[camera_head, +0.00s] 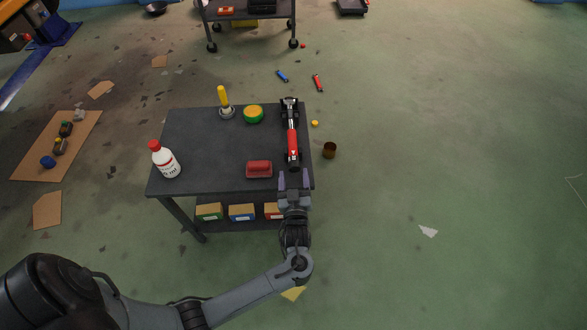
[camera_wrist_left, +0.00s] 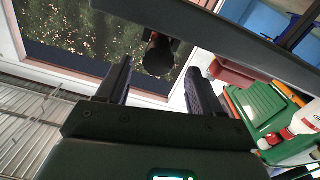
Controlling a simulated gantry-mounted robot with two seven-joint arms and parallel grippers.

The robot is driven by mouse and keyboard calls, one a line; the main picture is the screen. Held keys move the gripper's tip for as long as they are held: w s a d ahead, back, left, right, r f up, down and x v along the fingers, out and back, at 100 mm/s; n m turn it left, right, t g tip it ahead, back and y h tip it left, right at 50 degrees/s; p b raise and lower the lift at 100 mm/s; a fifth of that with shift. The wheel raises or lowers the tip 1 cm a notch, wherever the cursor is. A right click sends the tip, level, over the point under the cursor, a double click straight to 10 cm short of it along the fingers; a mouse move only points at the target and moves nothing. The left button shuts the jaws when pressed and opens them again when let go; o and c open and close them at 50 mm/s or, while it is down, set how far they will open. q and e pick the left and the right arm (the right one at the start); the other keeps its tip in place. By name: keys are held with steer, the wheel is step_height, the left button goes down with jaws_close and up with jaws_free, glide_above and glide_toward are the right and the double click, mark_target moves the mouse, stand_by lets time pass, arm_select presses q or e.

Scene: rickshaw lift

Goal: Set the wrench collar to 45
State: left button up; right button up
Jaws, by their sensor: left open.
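The wrench (camera_head: 292,143) lies along the right side of the dark table, with a red handle toward me and a black head at the far end. A grey band shows between handle and head; any collar scale is too small to read. My left gripper (camera_head: 294,174) is open just short of the handle's near end, with its fingers spread to either side. In the left wrist view, a dark rounded end (camera_wrist_left: 158,56) lies just beyond and between the open fingers (camera_wrist_left: 158,82); it looks like the handle end. My right gripper is not in view.
The table (camera_head: 205,140) also holds a red block (camera_head: 259,169), a white bottle (camera_head: 166,163), a green-and-yellow round item (camera_head: 253,114) and a yellow-handled tool (camera_head: 225,100). Small boxes (camera_head: 241,212) sit on the lower shelf. A brown cup (camera_head: 329,150) stands right of the table; floor farther right is mostly clear.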

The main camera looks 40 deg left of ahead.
mark_target(294, 169)
arm_select(q)
steer(key=b+x, duration=0.1)
steer(key=x, duration=0.2)
steer(key=shift+w, duration=0.3)
steer(key=shift+w+a, duration=0.3)
steer(key=shift+a, duration=0.1)
steer(key=shift+c, duration=0.3)
steer(key=c, duration=1)
